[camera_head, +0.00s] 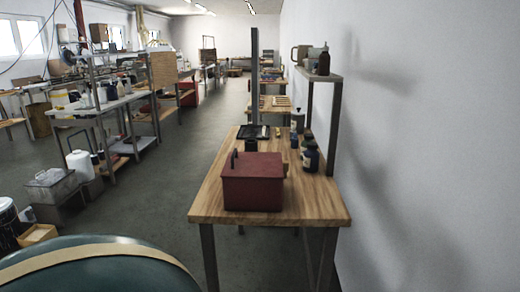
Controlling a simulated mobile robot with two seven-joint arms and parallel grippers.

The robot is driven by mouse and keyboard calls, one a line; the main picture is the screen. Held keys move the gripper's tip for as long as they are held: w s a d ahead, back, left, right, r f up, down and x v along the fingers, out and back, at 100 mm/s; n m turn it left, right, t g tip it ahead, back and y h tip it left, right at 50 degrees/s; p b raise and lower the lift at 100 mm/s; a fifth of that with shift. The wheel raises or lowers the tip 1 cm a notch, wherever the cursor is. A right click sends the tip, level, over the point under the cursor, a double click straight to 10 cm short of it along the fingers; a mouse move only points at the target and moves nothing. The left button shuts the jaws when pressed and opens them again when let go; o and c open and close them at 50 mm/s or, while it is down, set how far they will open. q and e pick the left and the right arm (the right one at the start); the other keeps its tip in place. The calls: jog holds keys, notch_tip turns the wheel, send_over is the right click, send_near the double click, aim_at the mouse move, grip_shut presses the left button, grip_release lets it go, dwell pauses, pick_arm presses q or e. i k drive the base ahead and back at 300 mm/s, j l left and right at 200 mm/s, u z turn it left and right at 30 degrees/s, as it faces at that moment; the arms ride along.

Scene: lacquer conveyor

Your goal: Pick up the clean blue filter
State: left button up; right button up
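I cannot make out a clean blue filter in the head view. Neither of my grippers is in view. A wooden table (219,207) stands ahead, right of centre, with a dark red box (252,189) near its front edge. Small dark and bluish bottles or jars (310,157) stand at the table's right side, too small to identify. A black tray-like item (253,131) lies at the table's far end.
A shelf (321,76) above the table's right side holds several containers, close to the white wall (430,150). A large teal rounded surface with a tan band (95,258) fills the lower left. Workbenches (105,108) line the left; grey floor (165,185) lies open between.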

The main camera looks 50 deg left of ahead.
aim_at(295, 141)
jog(key=u, duration=1.7)
